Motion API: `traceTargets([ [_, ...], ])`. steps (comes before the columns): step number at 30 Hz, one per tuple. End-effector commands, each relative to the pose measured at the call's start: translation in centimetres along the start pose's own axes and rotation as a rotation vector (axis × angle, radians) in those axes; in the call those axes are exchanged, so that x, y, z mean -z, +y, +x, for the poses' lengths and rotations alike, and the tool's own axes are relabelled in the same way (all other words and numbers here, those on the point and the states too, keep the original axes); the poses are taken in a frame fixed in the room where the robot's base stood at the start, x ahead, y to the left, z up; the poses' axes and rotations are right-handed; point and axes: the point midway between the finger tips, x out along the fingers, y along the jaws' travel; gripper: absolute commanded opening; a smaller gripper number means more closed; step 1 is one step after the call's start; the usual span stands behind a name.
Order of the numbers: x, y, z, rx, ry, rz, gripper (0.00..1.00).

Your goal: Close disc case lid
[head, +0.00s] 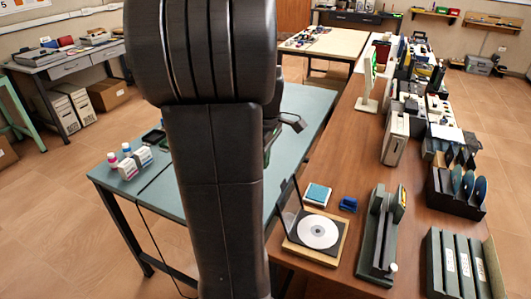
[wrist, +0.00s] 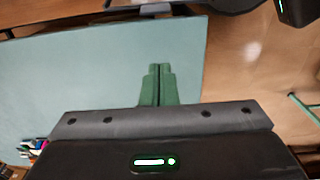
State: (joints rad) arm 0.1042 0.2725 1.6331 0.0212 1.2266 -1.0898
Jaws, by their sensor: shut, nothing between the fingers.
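The disc case (head: 293,246) lies open at the near left end of the brown wooden table in the head view, with a white disc (head: 318,232) in its base. Its dark lid (head: 289,205) stands up steeply along the left side of the base. My gripper (wrist: 158,70) shows in the wrist view with its green fingers together and nothing between them. It is over the teal table, apart from the case. In the head view my arm hides most of my gripper.
A teal table (head: 310,98) adjoins the brown table (head: 345,140) on the left. Behind the case lie a light-blue square box (head: 318,194) and a small blue object (head: 348,204). A dark green device (head: 378,235) stands to the right, with binders (head: 450,265) beyond.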

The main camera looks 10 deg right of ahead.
Motion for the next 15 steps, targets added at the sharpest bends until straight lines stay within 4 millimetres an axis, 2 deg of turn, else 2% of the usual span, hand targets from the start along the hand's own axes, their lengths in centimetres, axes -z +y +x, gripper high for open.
traceTargets([
  [1, -0.1, -0.1, 1.3, 0.006, -0.003, 0.000, 0.00],
  [8, -0.1, -0.1, 6.2, 0.004, -0.003, 0.001, 0.00],
  [10, -1.3, 0.1, 5.2, -0.002, 0.001, 0.005, 0.00],
  [15, -3.1, 0.0, 4.7, -0.002, 0.001, 0.005, 0.00],
])
